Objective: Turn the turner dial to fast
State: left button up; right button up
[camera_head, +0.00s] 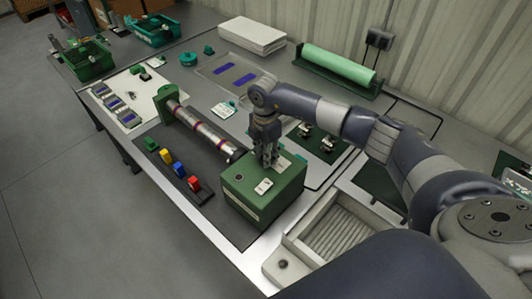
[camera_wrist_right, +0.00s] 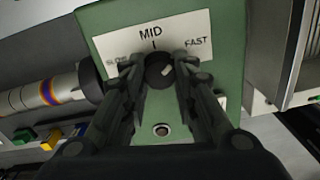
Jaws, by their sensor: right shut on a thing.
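The turner is a green box (camera_head: 260,203) with a striped metal shaft (camera_head: 205,132) reaching up and left from it. My right gripper (camera_head: 267,162) points down at the top of the box and hides the dial in the head view. In the right wrist view, the dark round dial (camera_wrist_right: 160,69) sits below a white label plate (camera_wrist_right: 185,32) marked MID and FAST, with SLOW partly hidden at left. My right gripper (camera_wrist_right: 160,78) is shut around the dial. A pale mark shows on the dial, right of centre; its exact setting is unclear. My left gripper is out of view.
Green, yellow, blue and red blocks (camera_head: 179,168) stand in a row left of the shaft. A light switch (camera_head: 264,187) is on the box, and a round button (camera_wrist_right: 161,130) shows below the dial. A ribbed tray (camera_head: 340,236) lies right of the box. A green roll (camera_head: 338,65) is behind.

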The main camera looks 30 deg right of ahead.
jog(key=shift+w+m, duration=0.1)
jog(key=shift+m, duration=0.4)
jog(key=o, duration=1.1)
notch_tip(320, 180, up, 12)
jog(key=shift+w+r, duration=0.1)
